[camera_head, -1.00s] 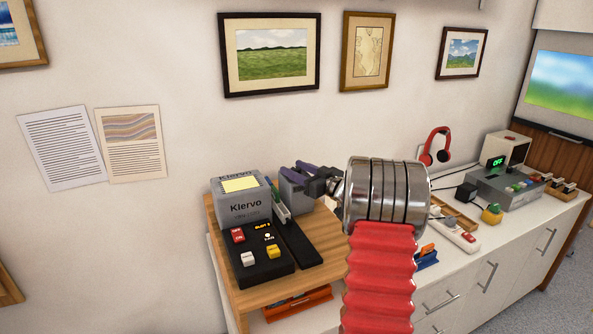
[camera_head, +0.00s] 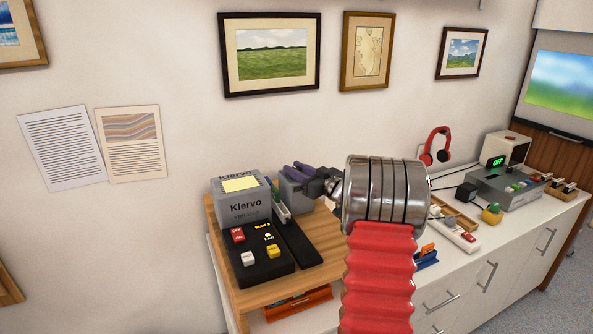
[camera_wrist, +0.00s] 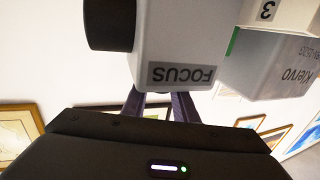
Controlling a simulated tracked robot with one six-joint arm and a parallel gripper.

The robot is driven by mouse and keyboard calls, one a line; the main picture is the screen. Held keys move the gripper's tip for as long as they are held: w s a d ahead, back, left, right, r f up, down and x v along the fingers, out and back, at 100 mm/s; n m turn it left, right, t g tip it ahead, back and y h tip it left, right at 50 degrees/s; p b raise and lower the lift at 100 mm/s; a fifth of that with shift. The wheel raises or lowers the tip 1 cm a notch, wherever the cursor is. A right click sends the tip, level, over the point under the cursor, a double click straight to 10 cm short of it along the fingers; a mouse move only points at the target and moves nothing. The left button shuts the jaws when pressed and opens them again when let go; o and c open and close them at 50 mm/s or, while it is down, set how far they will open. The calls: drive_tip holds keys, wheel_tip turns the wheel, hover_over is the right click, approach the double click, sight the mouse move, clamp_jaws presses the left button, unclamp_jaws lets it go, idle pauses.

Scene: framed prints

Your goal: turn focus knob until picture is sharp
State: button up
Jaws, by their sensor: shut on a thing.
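A small grey box (camera_head: 291,197) stands on the wooden shelf. The wrist view shows it close up as a pale box (camera_wrist: 185,40) with an upside-down FOCUS label and a black cylinder (camera_wrist: 108,25) at its left. My gripper (camera_head: 292,171) is at this box with its purple fingers close together, also seen in the wrist view (camera_wrist: 165,106). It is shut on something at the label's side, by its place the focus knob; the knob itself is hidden. The picture on the screen (camera_head: 562,85) at the right is a blurred green and blue landscape.
A grey Klervo box (camera_head: 243,207) and a black button panel (camera_head: 262,257) stand left of my gripper. Framed prints hang behind.

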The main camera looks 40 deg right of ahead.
drive_tip(key=shift+r+h, duration=0.1)
drive_tip(key=shift+h, duration=0.2)
drive_tip(key=shift+r+m+h, duration=0.1)
drive_tip(key=shift+m+h, duration=1)
drive_tip(key=shift+h, duration=0.3)
drive_tip(key=shift+m+g+h, duration=0.3)
drive_tip(key=shift+m+h, duration=0.4)
drive_tip(key=shift+h, duration=0.4)
drive_tip(key=shift+m+h, duration=0.4)
drive_tip(key=shift+h, duration=0.2)
drive_tip(key=o, duration=1.1)
drive_tip(key=shift+c, duration=0.2)
drive_tip(key=shift+f, duration=0.2)
drive_tip(key=v, duration=1.3)
drive_tip(key=shift+s+a+r, duration=0.2)
drive_tip(key=shift+s, duration=0.2)
